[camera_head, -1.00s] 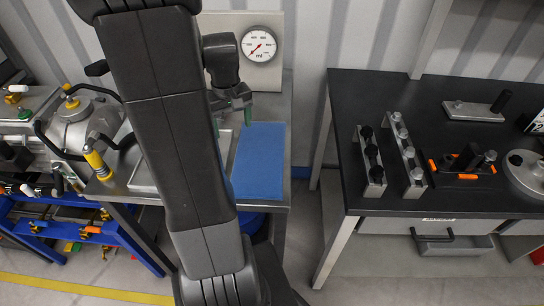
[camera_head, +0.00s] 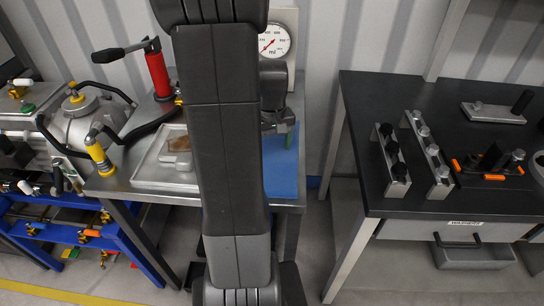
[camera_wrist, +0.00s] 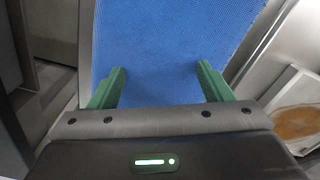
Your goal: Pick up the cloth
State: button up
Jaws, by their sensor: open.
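The cloth is a flat blue rectangle (camera_head: 283,172) on the metal table, partly hidden behind my arm in the head view. In the wrist view the blue cloth (camera_wrist: 170,45) fills the middle, beyond and between the fingers. My gripper (camera_wrist: 160,84) is open, with its two green fingers apart and nothing held between them. In the head view my gripper (camera_head: 287,135) is over the cloth, mostly hidden by my arm. I cannot tell whether the fingertips touch the cloth.
A metal tray (camera_head: 152,170) with a brownish item lies left of my arm. A red hand pump (camera_head: 158,70) and a pressure gauge (camera_head: 274,41) stand behind. A black workbench (camera_head: 363,120) with metal parts is at the right, across a gap.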

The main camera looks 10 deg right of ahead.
jog(key=shift+c, duration=0.4)
grip_shut()
dwell(0.4)
notch_tip(320, 180, up, 12)
jog(key=p, duration=1)
notch_tip(320, 180, up, 18)
jog(key=p, duration=0.6)
